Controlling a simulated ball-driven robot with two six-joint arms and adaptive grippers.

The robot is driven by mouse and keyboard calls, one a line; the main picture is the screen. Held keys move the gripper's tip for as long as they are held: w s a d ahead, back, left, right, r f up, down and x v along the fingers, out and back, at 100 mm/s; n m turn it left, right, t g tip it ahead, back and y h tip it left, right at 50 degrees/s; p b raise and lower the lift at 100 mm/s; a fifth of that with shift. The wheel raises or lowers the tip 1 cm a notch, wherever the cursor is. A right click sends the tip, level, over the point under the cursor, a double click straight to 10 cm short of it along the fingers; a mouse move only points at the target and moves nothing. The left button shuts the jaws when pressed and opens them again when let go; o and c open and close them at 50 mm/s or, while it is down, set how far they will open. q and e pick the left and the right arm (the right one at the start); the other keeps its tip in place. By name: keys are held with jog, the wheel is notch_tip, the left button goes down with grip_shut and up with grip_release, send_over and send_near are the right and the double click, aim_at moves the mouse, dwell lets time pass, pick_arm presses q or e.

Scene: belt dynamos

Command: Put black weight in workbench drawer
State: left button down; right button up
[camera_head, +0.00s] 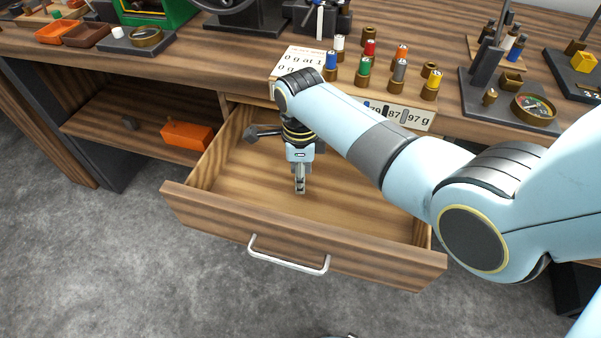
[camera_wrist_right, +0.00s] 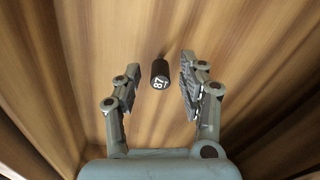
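The workbench drawer (camera_head: 330,205) is pulled out below the bench top, with a silver handle on its front. My right gripper (camera_head: 300,188) points down inside the drawer. In the right wrist view its fingers (camera_wrist_right: 159,68) are open. Whether the weight rests on the drawer floor is hard to tell. I cannot make it out in the head view. My left gripper is not in view.
Several coloured weights stand on a rack (camera_head: 408,115) with number labels on the bench top above the drawer. An orange box (camera_head: 187,135) sits on the shelf left of the drawer. Much of the drawer floor is clear.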

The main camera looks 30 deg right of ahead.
notch_tip(320, 180, up, 12)
jog(key=p, duration=0.2)
jog(key=shift+p, duration=0.35)
dwell(0.5)
